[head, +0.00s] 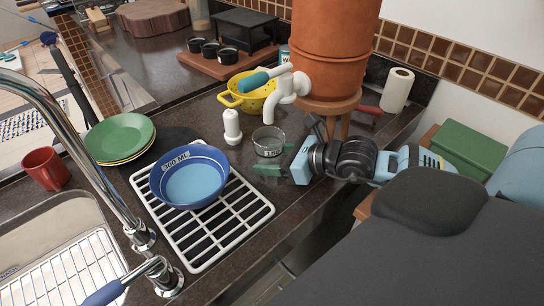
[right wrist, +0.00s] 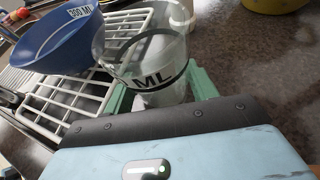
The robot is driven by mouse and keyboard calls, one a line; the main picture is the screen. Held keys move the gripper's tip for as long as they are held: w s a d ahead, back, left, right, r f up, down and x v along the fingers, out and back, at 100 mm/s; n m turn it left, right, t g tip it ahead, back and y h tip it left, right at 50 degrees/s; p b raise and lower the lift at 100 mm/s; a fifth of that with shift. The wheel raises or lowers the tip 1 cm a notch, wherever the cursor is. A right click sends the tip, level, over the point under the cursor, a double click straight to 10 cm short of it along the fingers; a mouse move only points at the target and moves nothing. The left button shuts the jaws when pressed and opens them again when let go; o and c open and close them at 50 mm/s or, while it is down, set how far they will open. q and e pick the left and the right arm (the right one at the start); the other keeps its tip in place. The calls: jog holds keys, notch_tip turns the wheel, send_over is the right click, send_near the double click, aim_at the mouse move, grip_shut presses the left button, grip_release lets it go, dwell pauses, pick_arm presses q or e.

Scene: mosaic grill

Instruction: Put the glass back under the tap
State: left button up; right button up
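The clear glass (head: 268,143), with dark lettering on a band, stands upright on the dark counter in the head view, a little in front of the white tap (head: 285,88). My right gripper (head: 272,160) reaches in from the right at the glass. In the right wrist view the glass (right wrist: 160,72) is between my green fingers (right wrist: 162,95), which appear spread on either side with a slight gap. My left gripper is not in view.
A blue bowl (head: 190,178) sits on the white rack (head: 235,222), left of the glass. A white bottle-shaped item (head: 232,127) stands close left of the glass. A yellow colander (head: 252,104) is behind. The filter's wooden stand (head: 343,106) is near my right arm.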

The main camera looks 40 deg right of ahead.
aim_at(282, 158)
jog(key=o, duration=0.4)
jog(key=shift+r, duration=0.3)
jog(key=shift+s+d, duration=0.3)
jog(key=shift+s, duration=0.15)
jog(key=v, duration=0.3)
jog(key=shift+s+r, duration=0.15)
jog(key=shift+s, duration=0.05)
jog(key=shift+p+v, duration=0.8)
jog(key=shift+v, duration=2.2)
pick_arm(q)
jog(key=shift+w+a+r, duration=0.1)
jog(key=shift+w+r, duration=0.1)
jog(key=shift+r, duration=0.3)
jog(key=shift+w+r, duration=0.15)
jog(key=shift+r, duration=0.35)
pick_arm(e)
jog(key=shift+s+d+r, duration=0.35)
jog(key=shift+s, duration=0.2)
